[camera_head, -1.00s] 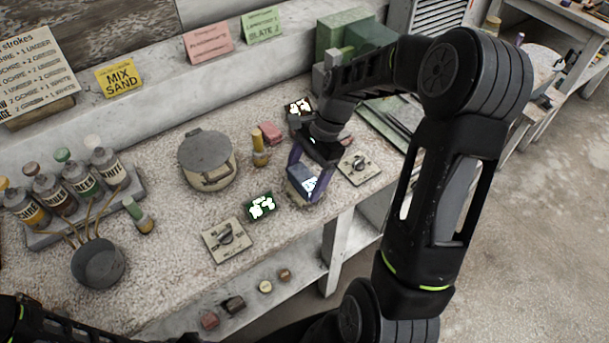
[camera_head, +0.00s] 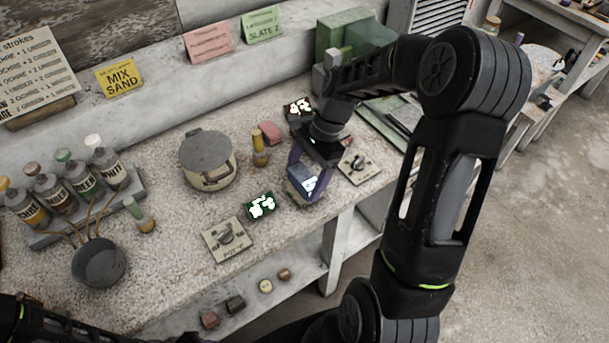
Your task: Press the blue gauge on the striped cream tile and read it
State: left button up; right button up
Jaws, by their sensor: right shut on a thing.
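My right gripper (camera_head: 309,176) points down near the front edge of the bench, its purple-blue fingers shut on a small blue boxy thing with a glossy face, which appears to be the blue gauge (camera_head: 304,184). The gauge is low, at the benchtop; I cannot tell if it touches what lies under it. A cream tile with a dark knob (camera_head: 225,240) lies to the left, and another cream tile with a knob (camera_head: 362,166) to the right. I see no clear stripes on either, and any tile under the gauge is hidden. My left gripper is out of view.
A green display (camera_head: 261,206) with lit white marks lies just left of the gauge. A dark lit display (camera_head: 298,108) stands behind. A lidded pot (camera_head: 207,160), a yellow bottle (camera_head: 259,148) and a pink block (camera_head: 270,133) stand nearby.

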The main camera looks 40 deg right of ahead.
dwell(0.4)
notch_tip(320, 180, up, 7)
jog(key=p, duration=0.6)
dwell(1.4)
